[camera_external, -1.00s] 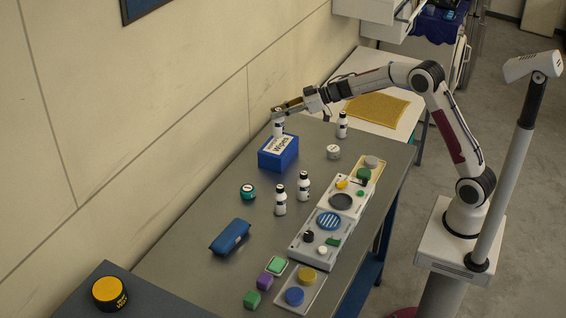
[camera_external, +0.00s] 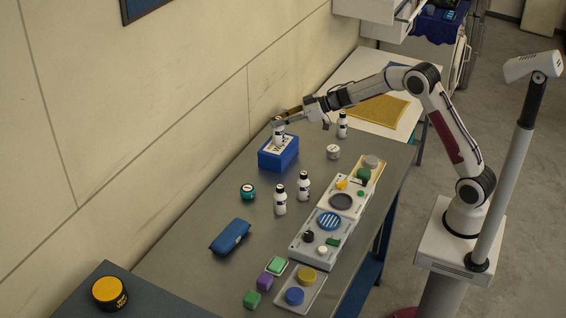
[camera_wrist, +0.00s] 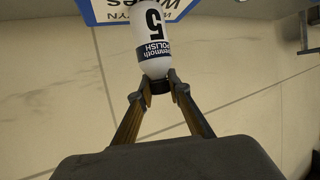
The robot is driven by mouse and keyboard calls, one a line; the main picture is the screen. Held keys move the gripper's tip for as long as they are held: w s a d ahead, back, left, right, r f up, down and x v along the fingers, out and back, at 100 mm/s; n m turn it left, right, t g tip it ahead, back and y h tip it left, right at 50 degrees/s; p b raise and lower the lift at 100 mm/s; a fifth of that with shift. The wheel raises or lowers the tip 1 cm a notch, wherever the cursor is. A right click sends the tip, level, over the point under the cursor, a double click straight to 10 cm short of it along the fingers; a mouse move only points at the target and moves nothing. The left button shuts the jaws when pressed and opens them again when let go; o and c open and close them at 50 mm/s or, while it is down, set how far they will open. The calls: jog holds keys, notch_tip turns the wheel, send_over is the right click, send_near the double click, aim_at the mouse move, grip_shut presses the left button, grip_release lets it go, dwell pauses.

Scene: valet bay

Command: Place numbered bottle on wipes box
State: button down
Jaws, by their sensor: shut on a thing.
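My gripper (camera_external: 279,120) is shut on the dark cap of a white bottle (camera_external: 278,134) at the wipes box. In the wrist view the fingertips (camera_wrist: 158,84) close on the cap, and the bottle (camera_wrist: 151,40) bears a large 5 and a dark "POLISH" label. The blue wipes box (camera_external: 278,159) stands on the bench; part of its white lettered face also shows in the wrist view (camera_wrist: 90,12). The bottle is upright over the box top. I cannot tell whether its base touches the box.
Two similar bottles (camera_external: 280,199) (camera_external: 304,186) stand in front of the box, another (camera_external: 342,125) behind right. The wall is close on the left.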

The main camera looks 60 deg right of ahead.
jog(key=c, duration=1.9)
grip_release()
jog(key=shift+f, duration=0.15)
jog(key=shift+s+r, duration=0.1)
jog(key=shift+r, duration=0.15)
jog(key=v, duration=1.2)
jog(key=shift+f, duration=0.15)
jog(key=shift+d, duration=0.1)
